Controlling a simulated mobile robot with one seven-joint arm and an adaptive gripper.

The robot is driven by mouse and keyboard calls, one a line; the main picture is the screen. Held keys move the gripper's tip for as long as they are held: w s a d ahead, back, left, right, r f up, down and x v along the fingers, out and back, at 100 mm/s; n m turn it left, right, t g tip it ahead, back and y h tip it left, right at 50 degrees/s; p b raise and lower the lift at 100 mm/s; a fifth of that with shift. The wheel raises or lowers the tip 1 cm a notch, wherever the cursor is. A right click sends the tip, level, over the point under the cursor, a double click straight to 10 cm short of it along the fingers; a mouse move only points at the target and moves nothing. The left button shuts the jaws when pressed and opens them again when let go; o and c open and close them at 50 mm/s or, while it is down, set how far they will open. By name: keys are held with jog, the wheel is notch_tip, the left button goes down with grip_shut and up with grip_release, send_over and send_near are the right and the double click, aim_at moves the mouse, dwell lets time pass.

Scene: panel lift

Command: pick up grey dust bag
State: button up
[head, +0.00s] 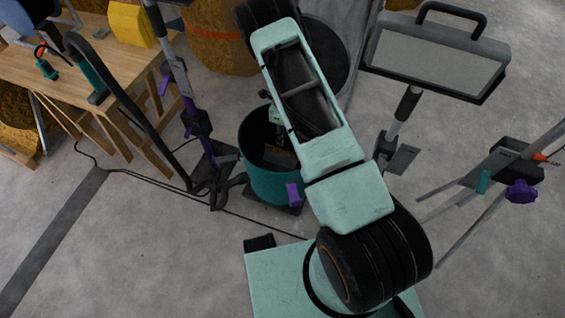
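I cannot make out the grey dust bag for certain. A pale grey, draped-looking shape (352,22) shows at the top, behind my arm and partly hidden by it. A teal open bucket-like container (275,183) stands on the floor left of my arm. Its inside is dark, with a small brownish thing low in it, and my arm covers part of its right side. My arm rises across the middle of the head view to a black joint at the top edge. I cannot make out my gripper or its fingers.
A wooden workbench (88,50) with a yellow box (131,24) stands at upper left. A panel lamp (435,58) on a stand and a tripod (470,195) are at right. A black cable (150,178) crosses the floor. The lower-left floor is clear.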

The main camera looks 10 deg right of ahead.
aim_at(281, 149)
notch_tip(281, 149, down, 5)
jog(key=shift+f+b, duration=0.1)
jog(key=shift+b, duration=0.55)
jog(key=f, duration=0.1)
jog(key=f+b, duration=0.1)
jog(key=f, duration=0.1)
jog(key=f+b, duration=0.1)
jog(key=f, duration=0.1)
jog(key=shift+s+a+f, duration=0.1)
jog(key=shift+s+a, duration=0.05)
jog(key=shift+a, duration=0.15)
grip_shut()
